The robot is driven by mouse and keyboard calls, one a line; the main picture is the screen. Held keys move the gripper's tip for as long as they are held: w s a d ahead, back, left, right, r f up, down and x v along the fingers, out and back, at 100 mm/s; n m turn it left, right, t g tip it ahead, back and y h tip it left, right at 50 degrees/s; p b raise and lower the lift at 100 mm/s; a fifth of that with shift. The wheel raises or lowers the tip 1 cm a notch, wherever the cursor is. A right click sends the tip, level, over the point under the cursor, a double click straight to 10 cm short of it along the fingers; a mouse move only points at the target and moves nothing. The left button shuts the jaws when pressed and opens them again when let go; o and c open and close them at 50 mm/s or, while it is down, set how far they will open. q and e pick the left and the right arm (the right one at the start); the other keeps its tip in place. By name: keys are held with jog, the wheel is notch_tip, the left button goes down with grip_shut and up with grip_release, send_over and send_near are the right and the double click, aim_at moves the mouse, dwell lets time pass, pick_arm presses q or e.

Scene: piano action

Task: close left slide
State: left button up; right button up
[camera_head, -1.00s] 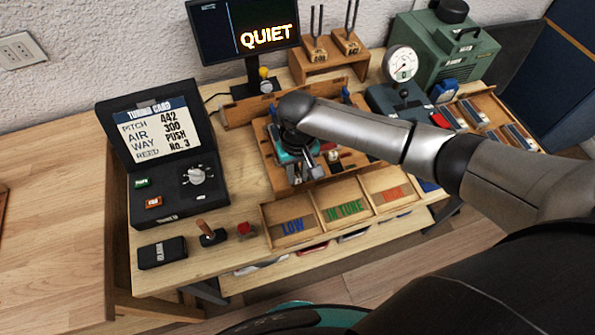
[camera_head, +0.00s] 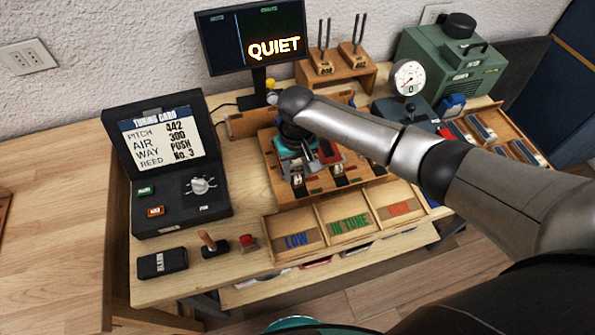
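My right arm reaches in from the right, and its gripper (camera_head: 298,168) points down over the wooden action board (camera_head: 290,200) at the middle of the bench. The gripper is at the board's left half, and its dark wrist and teal body hide part of the board. Small red, green, black and white pieces (camera_head: 340,181) show along the board's front. A dark red piece (camera_head: 329,152) shows just right of the gripper. I cannot make out which piece is the left slide, or whether the fingers touch anything. The fingertip gap is too small to judge. My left gripper is not in view.
A three-part tray marked LOW, IN TUNE and HIGH (camera_head: 307,253) lies in front of the board. The tuning card box (camera_head: 190,225) stands left, the QUIET screen (camera_head: 225,45) behind. A gauge (camera_head: 409,77) and green machine (camera_head: 440,60) stand at the back right.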

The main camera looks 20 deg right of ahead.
aim_at(297, 176)
jog(key=shift+o, duration=0.6)
jog(key=shift+s, duration=0.15)
notch_tip(297, 176, up, 15)
jog(key=p, duration=0.2)
jog(key=shift+r, duration=0.15)
